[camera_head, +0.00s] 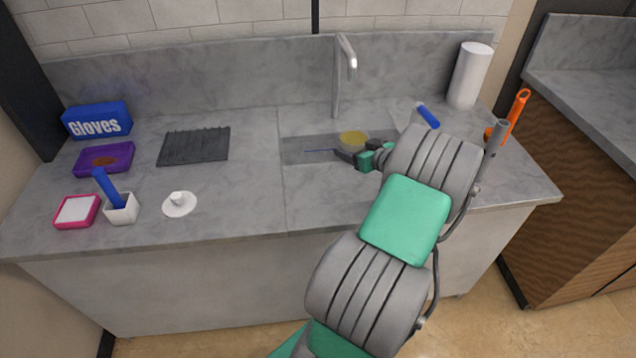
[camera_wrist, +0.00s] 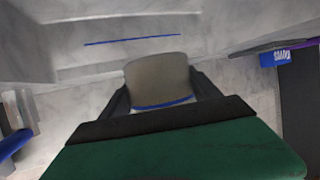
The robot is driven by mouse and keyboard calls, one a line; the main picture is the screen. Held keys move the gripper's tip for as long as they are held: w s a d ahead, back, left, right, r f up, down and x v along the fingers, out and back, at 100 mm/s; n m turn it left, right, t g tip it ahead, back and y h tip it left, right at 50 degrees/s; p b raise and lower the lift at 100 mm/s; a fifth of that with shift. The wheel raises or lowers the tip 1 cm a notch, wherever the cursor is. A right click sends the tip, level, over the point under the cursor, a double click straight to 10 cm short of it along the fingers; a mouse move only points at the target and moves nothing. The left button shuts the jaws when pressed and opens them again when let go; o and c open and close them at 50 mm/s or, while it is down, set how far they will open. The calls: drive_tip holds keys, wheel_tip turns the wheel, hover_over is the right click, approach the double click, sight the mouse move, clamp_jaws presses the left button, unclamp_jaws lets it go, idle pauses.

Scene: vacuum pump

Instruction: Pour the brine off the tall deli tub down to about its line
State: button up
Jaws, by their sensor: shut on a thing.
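The deli tub (camera_wrist: 157,80) is held between the two fingers of my gripper (camera_head: 352,158), over the sink. In the wrist view it is a grey-brown, see-through body with a blue line across it near my gripper. In the head view its top shows as a yellowish round (camera_head: 353,138). My gripper also shows in the wrist view (camera_wrist: 160,100), one dark finger on each side of the tub. The brine level against the line and the exact tilt of the tub cannot be told. No falling stream is visible.
The sink basin (camera_head: 300,150) lies under the tub, with a thin blue line across it and a tall faucet (camera_head: 340,75) behind. A white lid-like disc (camera_head: 180,207), dark mat (camera_head: 194,146), purple tray (camera_head: 120,157) and glove box (camera_head: 97,122) stand left. A paper roll (camera_head: 469,75) stands right.

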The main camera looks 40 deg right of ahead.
drive_tip(key=shift+s, duration=0.15)
idle(0.3)
drive_tip(key=shift+a+r+n+h, duration=0.25)
drive_tip(key=shift+a+n+h, duration=0.15)
drive_tip(key=shift+n, duration=0.1)
drive_tip(key=shift+a+r+n+h+p, duration=0.5)
drive_tip(key=shift+a+r+n+h, duration=0.1)
drive_tip(key=shift+a+n, duration=0.15)
idle(2.5)
drive_tip(key=shift+a+f+n+h, duration=0.4)
drive_tip(key=shift+a+n, duration=0.1)
drive_tip(key=shift+n, duration=0.15)
idle(1.6)
drive_tip(key=shift+a+b, duration=0.15)
drive_tip(key=shift+b, duration=0.35)
